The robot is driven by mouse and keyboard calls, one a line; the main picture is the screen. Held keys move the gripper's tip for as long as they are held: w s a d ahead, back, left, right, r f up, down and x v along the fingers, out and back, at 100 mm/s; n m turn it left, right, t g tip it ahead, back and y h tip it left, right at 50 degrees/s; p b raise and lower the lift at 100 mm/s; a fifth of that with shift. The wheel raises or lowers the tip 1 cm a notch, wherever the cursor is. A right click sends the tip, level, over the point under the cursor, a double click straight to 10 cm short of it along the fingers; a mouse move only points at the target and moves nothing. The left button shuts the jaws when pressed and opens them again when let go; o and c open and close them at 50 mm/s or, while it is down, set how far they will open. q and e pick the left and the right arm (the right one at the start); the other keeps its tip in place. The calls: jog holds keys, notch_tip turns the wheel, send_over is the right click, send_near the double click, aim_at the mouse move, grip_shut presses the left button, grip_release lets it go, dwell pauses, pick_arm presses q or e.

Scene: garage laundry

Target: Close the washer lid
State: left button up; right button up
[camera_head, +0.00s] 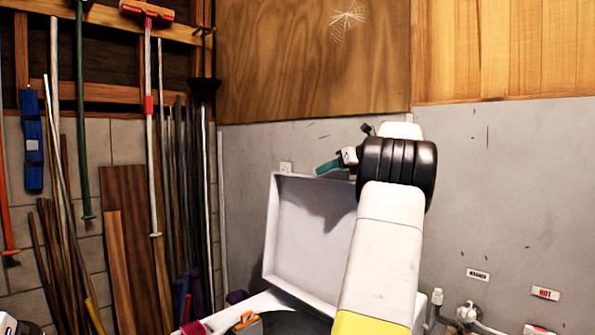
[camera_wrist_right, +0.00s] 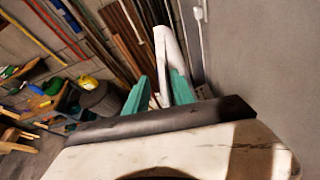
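The washer lid (camera_head: 312,232) is a white, shallow panel with a raised rim. It stands open and upright at the back of the washer (camera_head: 253,304), near the grey wall. The dark washer opening shows at the bottom edge, partly hidden by my right arm. My right gripper (camera_head: 328,167) has teal fingers and is above the lid's top edge, pointing left. In the right wrist view its two fingers (camera_wrist_right: 157,92) are apart, with a white strip (camera_wrist_right: 170,55) seen between or beyond them; I cannot tell whether they touch it. My left gripper is not in view.
Pipe taps (camera_head: 467,313) are at the lower right.

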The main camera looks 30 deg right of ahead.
grip_shut()
dwell(1.2)
